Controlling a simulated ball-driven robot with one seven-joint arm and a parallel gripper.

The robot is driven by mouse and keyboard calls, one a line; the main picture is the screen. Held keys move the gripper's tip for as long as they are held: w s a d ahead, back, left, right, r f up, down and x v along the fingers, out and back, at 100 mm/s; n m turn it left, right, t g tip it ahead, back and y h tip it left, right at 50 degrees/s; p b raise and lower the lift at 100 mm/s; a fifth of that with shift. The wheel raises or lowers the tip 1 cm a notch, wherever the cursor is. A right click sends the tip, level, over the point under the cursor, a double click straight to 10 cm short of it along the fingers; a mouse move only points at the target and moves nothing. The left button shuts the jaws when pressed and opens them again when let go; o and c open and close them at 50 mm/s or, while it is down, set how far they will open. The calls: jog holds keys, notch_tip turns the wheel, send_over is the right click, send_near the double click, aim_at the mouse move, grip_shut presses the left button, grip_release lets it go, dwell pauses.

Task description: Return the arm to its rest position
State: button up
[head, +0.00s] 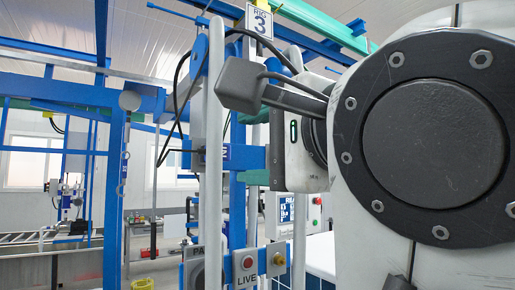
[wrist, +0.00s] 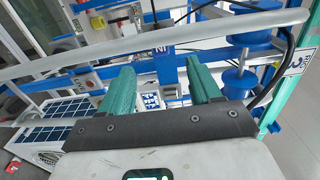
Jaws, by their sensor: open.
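My gripper (wrist: 161,68) shows in the wrist view with its two green fingers spread apart. Nothing is between them, so it is open and empty. It points toward a blue and white rig, and a pale rail (wrist: 150,50) crosses just past the fingertips. I cannot tell the gap to that rail. In the head view my arm (head: 430,130) fills the right side, close to the camera and bent. The gripper's fingers cannot be made out clearly there.
A blue rig with a RIG 3 sign (head: 259,21) and white upright pipes (head: 213,140) stands close beside my arm. A panel with a red button (head: 248,262) is low in front. A blue frame (head: 113,190) stands left. Solar-like blue panels (wrist: 62,108) show in the wrist view.

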dwell(0.3)
jog(key=w+d+f+n+g+h, duration=0.1)
jog(key=w+d+f+h, duration=0.15)
jog(key=f, duration=0.85)
jog(key=w+d+f+n+g+h, duration=0.15)
jog(key=d+f, duration=0.25)
jog(key=f, duration=0.7)
jog(key=w+d+f+g+h, duration=0.1)
jog(key=w+d+f, duration=0.2)
jog(key=f, duration=0.7)
jog(key=s+d+f+n+g+h, duration=0.1)
jog(key=s+d+f, duration=0.15)
jog(key=f, duration=0.45)
jog(key=s+d+f+n+g+h, duration=0.1)
jog(key=s+d+f+g, duration=0.15)
jog(key=f, duration=0.35)
jog(key=s+d+f+n+h, duration=0.1)
jog(key=s+d+f, duration=0.15)
jog(key=f, duration=0.45)
jog(key=s+d+f+n+g+h, duration=0.1)
jog(key=s+d+f, duration=0.4)
jog(key=s+f, duration=0.5)
jog(key=s+d+f+n+g+h, duration=0.1)
jog(key=s+d+f+n+g, duration=0.3)
jog(key=s+f, duration=0.7)
jog(key=s+d+g, duration=0.1)
jog(key=s+g, duration=0.1)
jog(key=s, duration=0.3)
jog(key=shift+s+d, duration=0.2)
jog(key=shift+d, duration=0.15)
